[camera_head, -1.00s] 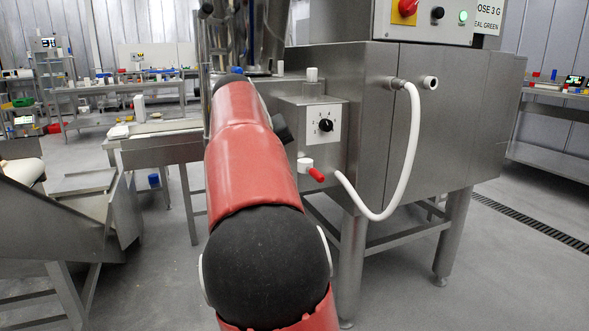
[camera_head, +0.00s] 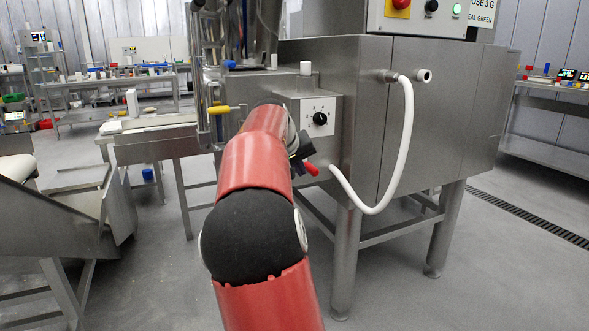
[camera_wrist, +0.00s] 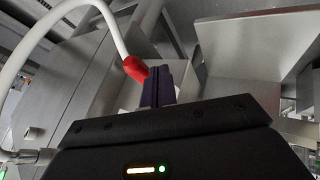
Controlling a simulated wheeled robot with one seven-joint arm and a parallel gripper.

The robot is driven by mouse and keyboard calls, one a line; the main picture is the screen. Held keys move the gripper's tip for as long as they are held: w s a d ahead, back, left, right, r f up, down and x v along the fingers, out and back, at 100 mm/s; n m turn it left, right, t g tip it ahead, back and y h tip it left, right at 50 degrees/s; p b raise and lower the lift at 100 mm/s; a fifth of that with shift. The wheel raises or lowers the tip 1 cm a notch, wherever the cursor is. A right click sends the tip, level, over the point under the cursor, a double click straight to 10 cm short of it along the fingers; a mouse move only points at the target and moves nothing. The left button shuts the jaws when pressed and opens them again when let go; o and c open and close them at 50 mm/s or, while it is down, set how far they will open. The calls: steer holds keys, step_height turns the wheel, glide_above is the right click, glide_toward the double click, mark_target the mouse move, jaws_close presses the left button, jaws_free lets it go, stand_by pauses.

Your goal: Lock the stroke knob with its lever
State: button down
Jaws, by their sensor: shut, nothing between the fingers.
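In the wrist view, the red grip (camera_wrist: 135,68) lies just left of the shut fingertips (camera_wrist: 158,84). They look touching or nearly so; I cannot tell which. The knob is not visible in the wrist view.
A white hose (camera_head: 400,150) loops from the machine's side down close to the lever. A yellow handle (camera_head: 220,110) sticks out left of the box. The steel machine body (camera_head: 420,110) fills the right. Clear floor lies in front.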

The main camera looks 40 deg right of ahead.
stand_by(0.3)
steer(key=shift+s+d+n, duration=0.2)
steer(key=shift+d+n, duration=0.05)
steer(key=shift+n, duration=0.05)
